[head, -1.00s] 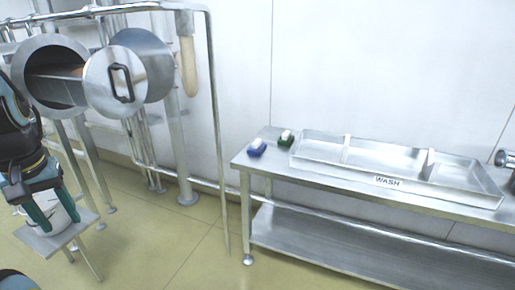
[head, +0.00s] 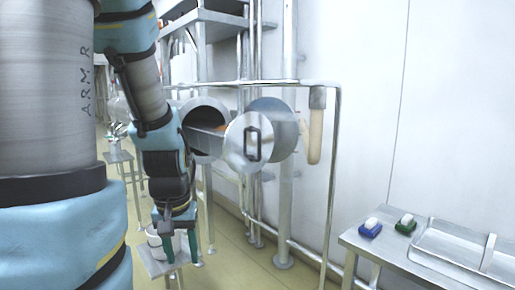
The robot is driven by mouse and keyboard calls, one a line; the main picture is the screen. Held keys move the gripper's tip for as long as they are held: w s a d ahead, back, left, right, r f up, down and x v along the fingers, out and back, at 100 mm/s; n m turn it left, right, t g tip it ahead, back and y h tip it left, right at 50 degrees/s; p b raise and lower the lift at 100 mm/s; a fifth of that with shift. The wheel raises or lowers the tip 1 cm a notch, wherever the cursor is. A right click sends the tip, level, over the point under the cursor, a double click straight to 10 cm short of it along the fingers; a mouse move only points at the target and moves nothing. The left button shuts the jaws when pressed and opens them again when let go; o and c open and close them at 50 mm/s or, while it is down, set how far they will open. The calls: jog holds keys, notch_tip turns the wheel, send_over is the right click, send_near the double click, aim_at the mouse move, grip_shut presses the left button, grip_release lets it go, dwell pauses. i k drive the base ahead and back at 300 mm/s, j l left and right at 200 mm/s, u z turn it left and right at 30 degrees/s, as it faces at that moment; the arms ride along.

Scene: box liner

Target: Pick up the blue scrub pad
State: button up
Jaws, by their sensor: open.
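The blue scrub pad (head: 370,228) has a white top and lies near the left end of a steel table at the lower right of the head view. My gripper (head: 179,252) hangs pointing down at the lower left, its two green fingers apart. It is well to the left of the blue pad and not touching it. No object shows held between the fingers. A white bucket (head: 156,243) shows behind the fingers; I cannot tell how far behind.
A green pad (head: 406,224) with a white top lies just right of the blue one. A steel tray (head: 452,240) stands right of it on the table (head: 352,241). A pipe frame (head: 333,170) and an open round steel hatch (head: 249,142) stand between my gripper and the table.

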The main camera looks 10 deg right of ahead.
aim_at(370, 227)
jog(key=i+l, duration=0.15)
jog(key=l, duration=0.25)
jog(key=i+l, duration=0.2)
jog(key=l, duration=0.15)
jog(key=i+l, duration=0.15)
jog(key=l, duration=0.25)
jog(key=i+l, duration=0.2)
jog(key=l, duration=0.2)
jog(key=i+l, duration=0.15)
jog(key=l, duration=0.25)
jog(key=i+l, duration=0.2)
jog(key=l, duration=0.15)
